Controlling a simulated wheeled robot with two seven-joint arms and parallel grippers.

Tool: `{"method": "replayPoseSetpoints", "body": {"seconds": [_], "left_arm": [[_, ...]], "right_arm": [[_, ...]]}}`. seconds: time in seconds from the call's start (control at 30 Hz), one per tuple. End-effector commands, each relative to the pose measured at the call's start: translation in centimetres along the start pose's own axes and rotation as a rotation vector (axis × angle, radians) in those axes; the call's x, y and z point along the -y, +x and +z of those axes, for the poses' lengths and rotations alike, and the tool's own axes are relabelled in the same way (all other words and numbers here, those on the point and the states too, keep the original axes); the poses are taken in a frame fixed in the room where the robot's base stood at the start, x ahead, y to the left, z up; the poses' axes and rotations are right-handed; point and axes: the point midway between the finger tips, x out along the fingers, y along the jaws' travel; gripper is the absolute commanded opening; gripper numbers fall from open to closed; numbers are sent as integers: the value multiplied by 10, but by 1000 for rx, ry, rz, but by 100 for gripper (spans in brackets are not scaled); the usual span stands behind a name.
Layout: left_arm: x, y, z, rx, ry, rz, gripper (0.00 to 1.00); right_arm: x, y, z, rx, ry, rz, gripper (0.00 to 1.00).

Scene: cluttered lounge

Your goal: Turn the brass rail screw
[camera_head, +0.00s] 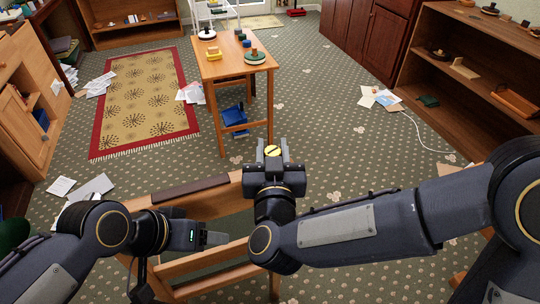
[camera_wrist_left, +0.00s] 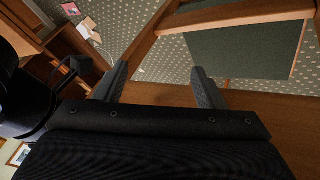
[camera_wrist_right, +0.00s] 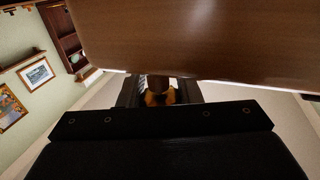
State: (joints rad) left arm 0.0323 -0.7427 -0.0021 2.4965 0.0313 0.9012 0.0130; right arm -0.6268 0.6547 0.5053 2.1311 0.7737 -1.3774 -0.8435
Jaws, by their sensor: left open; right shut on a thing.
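The brass rail screw (camera_head: 272,150) shows as a small yellow slotted head between the fingers of my right gripper (camera_head: 272,156), which is shut on it. In the right wrist view a brass-coloured piece (camera_wrist_right: 158,99) sits between the fingers, partly hidden, below a brown wooden surface (camera_wrist_right: 200,40). My left gripper (camera_head: 215,238) is open and empty, lower and to the left of the right one. In the left wrist view its fingers are spread (camera_wrist_left: 158,90), with wooden bars in front of them.
A wooden frame (camera_head: 222,198) with a dark strip (camera_head: 190,187) stands close before me, partly hidden by my arms. Beyond it are a small wooden table (camera_head: 232,68) with objects on it and a red-bordered rug (camera_head: 150,100). Papers lie on the floor.

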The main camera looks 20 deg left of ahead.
Motion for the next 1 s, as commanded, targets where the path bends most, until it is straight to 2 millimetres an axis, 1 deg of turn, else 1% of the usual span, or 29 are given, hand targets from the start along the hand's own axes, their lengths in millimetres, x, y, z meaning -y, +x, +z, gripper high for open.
{"method": "replayPoseSetpoints", "body": {"seconds": [0.03,0.2,0.5,0.7,1.0], "left_arm": [[1,3,1,0,0,0,64],[2,4,2,0,0,0,64],[2,4,2,0,0,0,64],[2,4,2,0,0,0,64],[2,4,2,0,0,0,64]], "right_arm": [[2,0,1,-2,1,39,8],[-1,0,0,-1,1,178,8],[-5,0,0,1,1,347,8],[-7,-1,0,2,1,400,8],[-8,0,0,2,2,415,8]]}}
